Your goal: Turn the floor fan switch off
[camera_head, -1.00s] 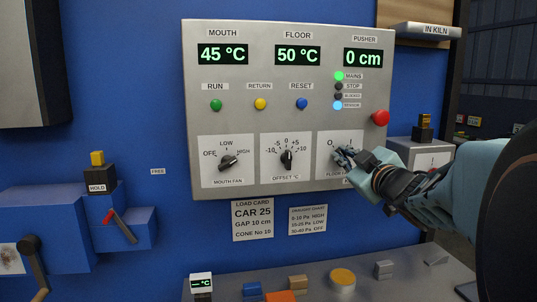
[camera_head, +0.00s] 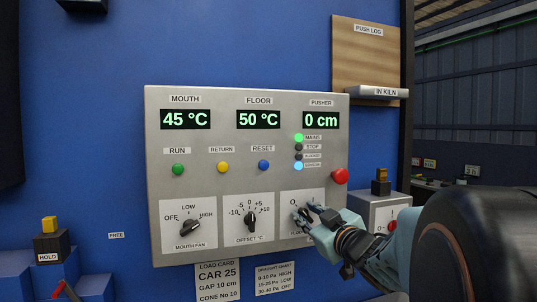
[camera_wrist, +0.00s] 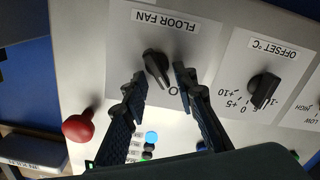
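The floor fan switch (camera_wrist: 156,66) is a black rotary knob on a white plate labelled FLOOR FAN, upside down in the wrist view. Its narrow end slants toward the lower right there, toward the O mark (camera_wrist: 172,102). My gripper (camera_wrist: 160,74) is open, with one fingertip on either side of the knob. The right fingertip is close to it and the left a little apart; I cannot tell whether either touches. In the head view, my gripper (camera_head: 304,212) is in front of the plate (camera_head: 290,197) and hides the knob and most markings.
The grey control panel (camera_head: 222,135) carries the offset knob (camera_head: 250,221) and mouth fan knob (camera_head: 190,229) left of my gripper. A red button (camera_head: 339,176) sits above right. A grey box (camera_head: 372,213) stands right of the panel, near my arm.

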